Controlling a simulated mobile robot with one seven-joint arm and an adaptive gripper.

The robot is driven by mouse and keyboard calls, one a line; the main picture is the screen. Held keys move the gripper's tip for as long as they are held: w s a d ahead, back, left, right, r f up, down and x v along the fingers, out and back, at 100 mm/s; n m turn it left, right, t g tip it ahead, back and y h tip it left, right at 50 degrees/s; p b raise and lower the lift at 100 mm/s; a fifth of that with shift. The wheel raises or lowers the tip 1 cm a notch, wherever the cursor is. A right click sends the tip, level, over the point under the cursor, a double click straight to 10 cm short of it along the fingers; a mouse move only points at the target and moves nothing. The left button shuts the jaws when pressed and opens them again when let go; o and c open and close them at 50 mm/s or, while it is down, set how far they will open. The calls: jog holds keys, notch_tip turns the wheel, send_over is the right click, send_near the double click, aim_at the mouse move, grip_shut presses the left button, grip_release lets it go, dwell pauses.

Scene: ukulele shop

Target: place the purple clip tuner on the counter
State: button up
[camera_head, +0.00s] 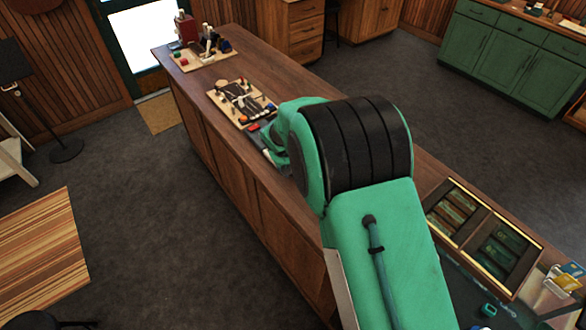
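The counter (262,72) is a long brown wooden one running from the upper left to the lower right. My green and black arm covers its middle part. I cannot make out the purple clip tuner; small items on the counter are too small to tell apart or are hidden behind my arm. My gripper does not show clearly; the far end of my arm reaches over the counter beside the middle board of tools, and its fingers are hidden.
A board with tools (241,106) lies just beyond my arm. Another board (203,59) with small items stands at the far end. A divided display box (466,236) and a small teal item (488,310) are at the lower right. Bare counter shows beside the boards.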

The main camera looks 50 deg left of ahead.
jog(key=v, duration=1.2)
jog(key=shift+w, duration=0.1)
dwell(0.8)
